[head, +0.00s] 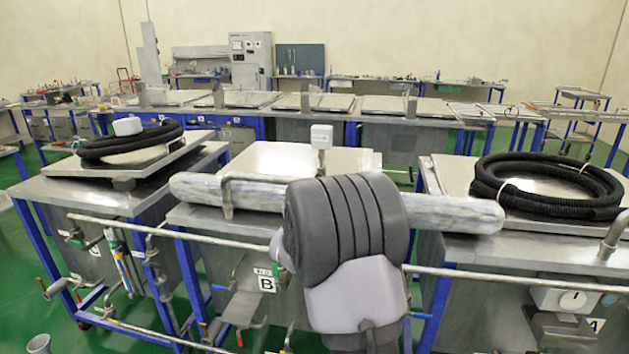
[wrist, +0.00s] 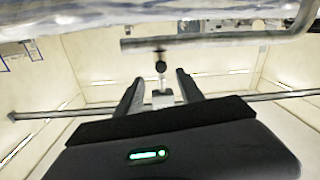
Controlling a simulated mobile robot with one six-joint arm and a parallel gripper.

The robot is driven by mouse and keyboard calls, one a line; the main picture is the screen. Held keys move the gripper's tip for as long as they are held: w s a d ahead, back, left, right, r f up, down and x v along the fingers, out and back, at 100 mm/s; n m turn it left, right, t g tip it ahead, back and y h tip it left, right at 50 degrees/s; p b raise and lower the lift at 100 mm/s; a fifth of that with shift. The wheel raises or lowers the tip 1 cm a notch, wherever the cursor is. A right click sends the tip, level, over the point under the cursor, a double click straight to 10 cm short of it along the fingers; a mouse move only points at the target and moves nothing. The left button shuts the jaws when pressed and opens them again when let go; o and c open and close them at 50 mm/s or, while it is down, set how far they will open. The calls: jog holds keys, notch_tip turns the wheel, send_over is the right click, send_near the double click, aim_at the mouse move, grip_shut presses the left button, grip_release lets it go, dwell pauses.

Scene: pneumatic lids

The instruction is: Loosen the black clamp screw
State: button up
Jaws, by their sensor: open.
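In the wrist view, a small dark round knob, which looks like the black clamp screw (wrist: 161,67), shows at the gap between the fingertips. Below it in the picture is a pale grey block (wrist: 162,98), seen between the fingers. My gripper (wrist: 160,77) is open, with one finger on each side of the knob's line. No contact with the knob shows, and I cannot tell how far it is from the fingertips. In the head view, my own arm stands in front of the middle bench, and I cannot make out the gripper or screw there.
A long wrapped roll (head: 458,211) lies across the middle bench under a bent metal pipe (head: 255,179). Pipe rails run along the bench fronts (head: 520,272). Coiled black hoses lie on the left (head: 130,142) and right (head: 545,200) benches. Green floor shows at lower left.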

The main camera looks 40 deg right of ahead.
jog(key=x, duration=0.7)
jog(key=shift+c, duration=0.3)
grip_shut()
